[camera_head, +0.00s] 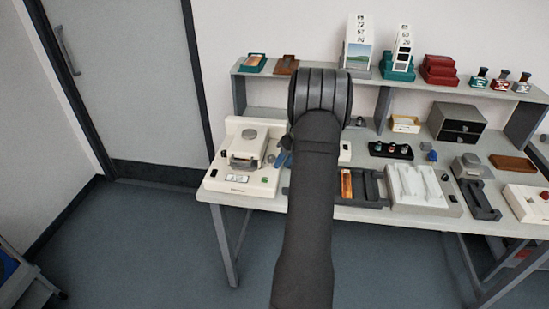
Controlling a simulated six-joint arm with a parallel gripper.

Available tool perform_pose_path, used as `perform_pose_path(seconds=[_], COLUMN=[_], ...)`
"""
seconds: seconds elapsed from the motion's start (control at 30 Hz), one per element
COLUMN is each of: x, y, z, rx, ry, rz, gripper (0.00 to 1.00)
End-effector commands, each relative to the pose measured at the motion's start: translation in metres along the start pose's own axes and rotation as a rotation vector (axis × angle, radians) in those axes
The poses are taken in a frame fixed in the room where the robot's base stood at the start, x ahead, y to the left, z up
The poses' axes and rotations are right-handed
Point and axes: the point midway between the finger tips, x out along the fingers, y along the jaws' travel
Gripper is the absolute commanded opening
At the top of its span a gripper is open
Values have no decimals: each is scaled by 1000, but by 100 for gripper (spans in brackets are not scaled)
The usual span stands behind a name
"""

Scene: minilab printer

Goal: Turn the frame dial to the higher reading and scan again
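A white machine (240,187) stands at the left end of the bench. It has a raised grey-and-white unit (247,148) on top, a small display (237,179) on its front and a green button (264,181) to the right of that. A small round dark knob (271,158) sits at its right side; I cannot tell if it is the frame dial. The display is too small to read. My arm reaches over the middle of the bench. My gripper is hidden behind the arm, so its fingers do not show clearly. Blue parts show just left of the arm.
A dark tray with an orange strip (346,186) and a white ribbed tray (411,182) lie right of my arm. The shelf (399,88) above holds cards, red boxes and bottles. The floor in front is clear.

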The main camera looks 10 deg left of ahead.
Motion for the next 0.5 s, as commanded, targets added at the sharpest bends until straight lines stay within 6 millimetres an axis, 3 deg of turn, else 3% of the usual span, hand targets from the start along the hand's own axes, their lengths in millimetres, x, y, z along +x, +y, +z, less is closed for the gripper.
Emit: perform_pose_path(seconds=[0.5], x=[-36], y=[7], z=[47], rx=[1464], ry=[221], rz=[-504], gripper=[36])
